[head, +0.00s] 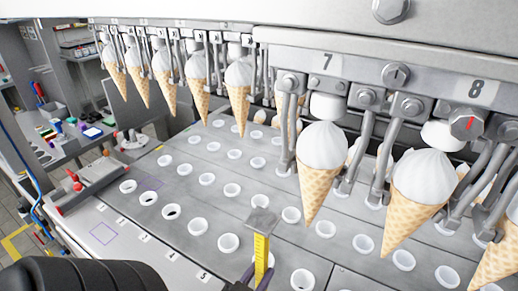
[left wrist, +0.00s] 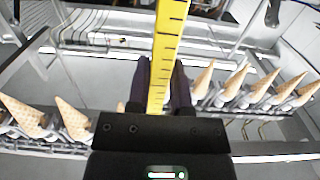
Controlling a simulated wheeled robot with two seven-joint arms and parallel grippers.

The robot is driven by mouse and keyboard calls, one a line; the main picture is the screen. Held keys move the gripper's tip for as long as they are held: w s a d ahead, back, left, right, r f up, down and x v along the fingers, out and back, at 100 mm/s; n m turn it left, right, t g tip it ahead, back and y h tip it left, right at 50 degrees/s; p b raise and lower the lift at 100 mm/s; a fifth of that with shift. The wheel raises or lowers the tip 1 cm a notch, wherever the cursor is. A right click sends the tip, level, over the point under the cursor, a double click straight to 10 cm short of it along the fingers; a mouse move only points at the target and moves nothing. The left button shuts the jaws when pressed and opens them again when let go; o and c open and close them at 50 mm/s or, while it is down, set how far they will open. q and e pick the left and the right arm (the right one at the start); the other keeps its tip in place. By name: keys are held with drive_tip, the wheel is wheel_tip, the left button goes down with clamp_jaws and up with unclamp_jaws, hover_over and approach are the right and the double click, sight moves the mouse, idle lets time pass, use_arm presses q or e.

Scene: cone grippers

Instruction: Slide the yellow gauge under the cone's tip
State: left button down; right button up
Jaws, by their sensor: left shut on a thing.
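The yellow gauge (head: 261,254) is an upright ruler with dark marks and a flat grey plate on top. My left gripper (head: 256,283) is shut on its lower part, at the bottom edge of the head view. The left wrist view shows the gauge (left wrist: 166,50) between the dark fingers (left wrist: 163,88). Several white-topped wafer cones hang tip down in metal holders. The cone under number 7 (head: 318,185) shows nearest the gauge; its tip appears right of the plate, with a gap. Depth between them is hard to tell. My right gripper is not in view.
A grey plate with rows of white-rimmed holes (head: 228,243) lies below the cones. The cone under number 8 (head: 415,200) hangs to the right, with metal holder arms close by. A side bench (head: 75,150) with small items stands at left.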

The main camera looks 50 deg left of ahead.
use_arm(q)
drive_tip(key=shift+r+p, duration=0.15)
drive_tip(key=shift+p, duration=0.15)
drive_tip(key=shift+w+a, duration=0.1)
drive_tip(key=shift+w, duration=0.3)
drive_tip(key=f+b+x, duration=0.2)
drive_tip(key=b+x, duration=0.1)
drive_tip(key=x, duration=1.6)
drive_tip(key=shift+w+f, duration=0.15)
drive_tip(key=shift+f, duration=0.05)
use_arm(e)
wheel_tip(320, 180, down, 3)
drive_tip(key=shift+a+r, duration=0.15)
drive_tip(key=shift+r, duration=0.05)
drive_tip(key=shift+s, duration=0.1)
use_arm(q)
drive_tip(key=shift+s+a, duration=0.3)
drive_tip(key=shift+a, duration=0.6)
drive_tip(key=shift+s+a, duration=0.3)
drive_tip(key=shift+a, duration=0.55)
drive_tip(key=shift+s+a, duration=0.3)
drive_tip(key=shift+a, duration=0.6)
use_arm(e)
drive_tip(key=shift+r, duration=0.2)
use_arm(q)
drive_tip(key=shift+p, duration=0.4)
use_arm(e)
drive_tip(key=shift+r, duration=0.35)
